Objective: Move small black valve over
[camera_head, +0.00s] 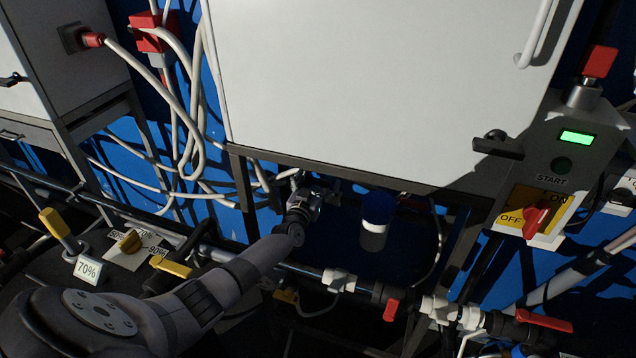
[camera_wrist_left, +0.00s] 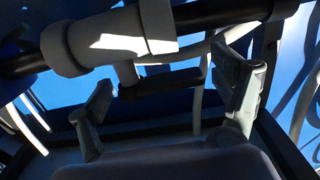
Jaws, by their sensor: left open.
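In the left wrist view, a small black valve handle (camera_wrist_left: 168,83) sits under a grey-white pipe fitting (camera_wrist_left: 110,40) on a dark pipe. My left gripper (camera_wrist_left: 165,84) is open, with one finger on each side of the handle. The fingers look apart from the handle, though the depth is hard to judge. In the head view my left gripper (camera_head: 304,203) reaches in under the big white cabinet, near the pipes. I cannot make out the small black valve there; my gripper and the shadow may hide it. My right gripper is not in view.
A white cabinet (camera_head: 370,90) hangs over the work area. Red-handled valves (camera_head: 543,321) sit on the lower pipe. A control panel with a red OFF/ON switch (camera_head: 537,219) is at right. White hoses hang at left.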

